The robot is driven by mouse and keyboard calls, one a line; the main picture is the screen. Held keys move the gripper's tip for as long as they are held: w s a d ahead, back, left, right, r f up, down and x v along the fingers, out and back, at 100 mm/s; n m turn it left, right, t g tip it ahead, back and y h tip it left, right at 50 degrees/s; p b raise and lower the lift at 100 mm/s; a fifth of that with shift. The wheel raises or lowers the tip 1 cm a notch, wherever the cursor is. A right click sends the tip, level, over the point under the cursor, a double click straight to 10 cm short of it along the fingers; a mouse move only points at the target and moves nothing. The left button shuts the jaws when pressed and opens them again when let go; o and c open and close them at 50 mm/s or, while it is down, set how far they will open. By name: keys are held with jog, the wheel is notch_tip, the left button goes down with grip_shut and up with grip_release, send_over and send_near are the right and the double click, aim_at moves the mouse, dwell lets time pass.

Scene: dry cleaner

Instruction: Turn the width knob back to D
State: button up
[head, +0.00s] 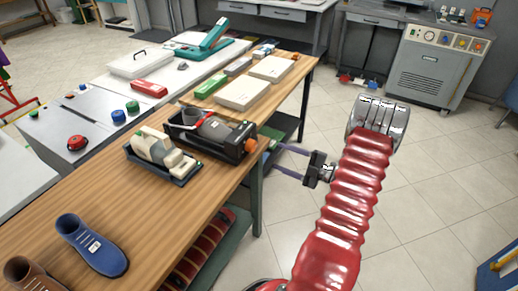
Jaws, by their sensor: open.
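A black shoe-stretcher-like machine (214,137) stands on the wooden bench, with a grey shoe-shaped part in it. An orange knob (250,145) sticks out of its right end, near the bench edge. It may be the width knob; no letter D or pointer can be made out at this size. My gripper (274,155) is open and empty, to the right of the orange knob. Its two thin purple fingers point left toward the knob. The tips appear a little short of it, though the depth between them is hard to tell.
A tray with a cream device (160,152) sits just left of the machine. Blue (90,245) and brown (35,275) shoes stand at the near bench end. Boxes (244,92) lie farther back. The tiled floor right of the bench is mostly clear; a grey cabinet with dials (435,70) stands beyond.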

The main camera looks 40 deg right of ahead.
aim_at(255, 147)
jog(key=x, duration=1)
jog(key=shift+w+a, duration=0.1)
jog(key=shift+w, duration=0.25)
jog(key=c, duration=1)
